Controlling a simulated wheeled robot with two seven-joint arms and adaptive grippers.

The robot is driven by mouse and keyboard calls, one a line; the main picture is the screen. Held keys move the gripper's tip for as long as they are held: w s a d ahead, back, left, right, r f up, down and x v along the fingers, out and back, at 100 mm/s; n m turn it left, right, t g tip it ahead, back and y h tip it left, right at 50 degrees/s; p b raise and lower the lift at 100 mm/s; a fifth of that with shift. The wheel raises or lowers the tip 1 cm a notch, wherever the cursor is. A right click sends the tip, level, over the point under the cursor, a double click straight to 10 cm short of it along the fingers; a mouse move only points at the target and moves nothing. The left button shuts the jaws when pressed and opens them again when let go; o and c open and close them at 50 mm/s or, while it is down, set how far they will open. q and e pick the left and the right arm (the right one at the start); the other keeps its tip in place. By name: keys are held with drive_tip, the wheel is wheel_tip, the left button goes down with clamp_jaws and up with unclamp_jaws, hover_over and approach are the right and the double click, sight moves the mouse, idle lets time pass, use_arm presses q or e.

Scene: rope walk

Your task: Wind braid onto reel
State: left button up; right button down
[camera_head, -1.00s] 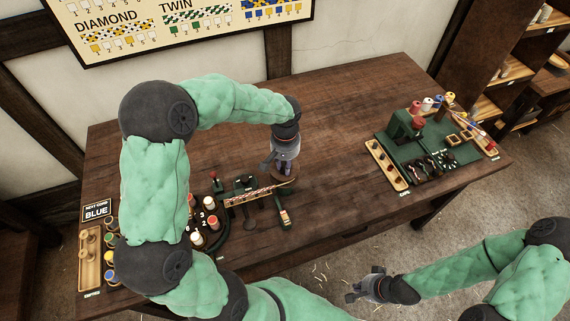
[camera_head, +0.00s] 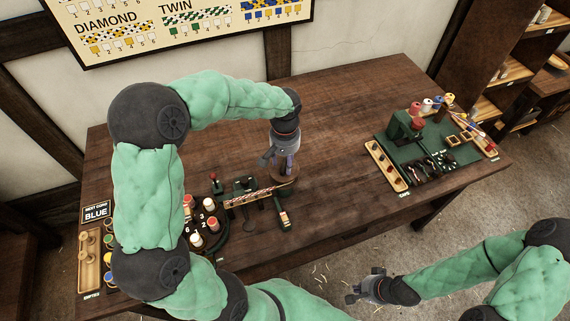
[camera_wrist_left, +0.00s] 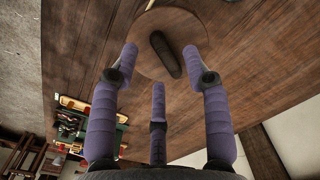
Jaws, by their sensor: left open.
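The reel (camera_head: 286,184) is a brown round piece on the table at the right end of the braid (camera_head: 250,197), a light strip with red and dark marks. In the left wrist view the reel's wooden disc (camera_wrist_left: 188,22) carries a dark oblong knob (camera_wrist_left: 165,55). My left gripper (camera_head: 285,168) is just above the reel. Its purple fingers (camera_wrist_left: 160,75) are spread open around the knob in the picture, with nothing between them; I cannot tell whether they touch it. My right gripper (camera_head: 364,287) hangs past the table's front edge; its jaws are too small to read.
A turntable of bobbins (camera_head: 221,241) stands left of the braid, partly behind my left arm. A "NEXT CORD BLUE" sign (camera_head: 96,213) and wooden tray (camera_head: 89,262) are at the left. A green station (camera_head: 420,150) stands at the right. The table's middle (camera_head: 340,150) is clear.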

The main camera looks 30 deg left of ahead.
sight(285, 167)
use_arm(q)
wheel_tip(285, 167, up, 9)
drive_tip(key=shift+r, duration=0.2)
idle(0.6)
